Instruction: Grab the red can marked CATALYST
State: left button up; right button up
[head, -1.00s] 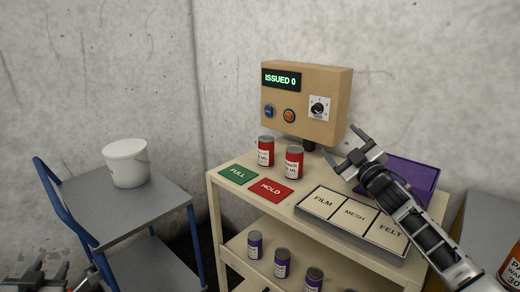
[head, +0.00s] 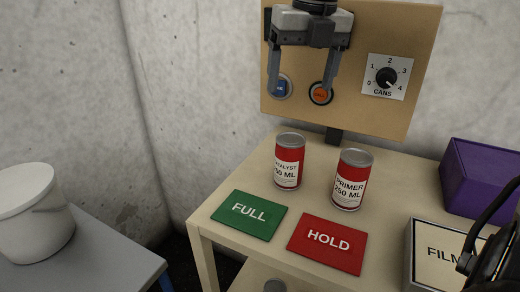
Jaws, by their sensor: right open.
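The red can marked CATALYST (head: 288,162) stands upright on the cream cart top, behind the green FULL mat. Its label is turned a little, so the first letters are cut off. A red can marked PRIMER (head: 351,182) stands just right of it, with a small gap between them. My right gripper (head: 300,88) is open and empty, its two fingers pointing down in front of the control box. In the picture it shows above the CATALYST can, apart from it. My left gripper is out of view.
The control box (head: 420,45) has a blue button, an orange button and a CANS dial. Green FULL (head: 249,214) and red HOLD (head: 328,243) mats lie in front of the cans. A purple box (head: 480,175) and a FILM tray are right. A white bucket (head: 35,212) stands on a grey table.

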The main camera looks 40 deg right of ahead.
aim_at(290, 139)
jog(key=f, duration=0.6)
jog(key=w+f, duration=0.1)
jog(key=f, duration=0.2)
jog(key=shift+w+d+f, duration=0.1)
jog(key=shift+d+f, duration=0.2)
jog(key=shift+f, duration=0.1)
jog(key=shift+w+f+p, duration=0.1)
jog(key=shift+w+f, duration=0.1)
jog(key=shift+f, duration=0.75)
jog(key=shift+w+f+p, duration=0.1)
jog(key=shift+w+f, duration=0.05)
jog(key=shift+f, duration=0.85)
jog(key=shift+w+f+p, duration=0.1)
jog(key=shift+w+f, duration=0.1)
jog(key=shift+f, duration=0.75)
jog(key=c, duration=1.2)
jog(key=shift+r, duration=0.1)
jog(key=shift+c, duration=0.6)
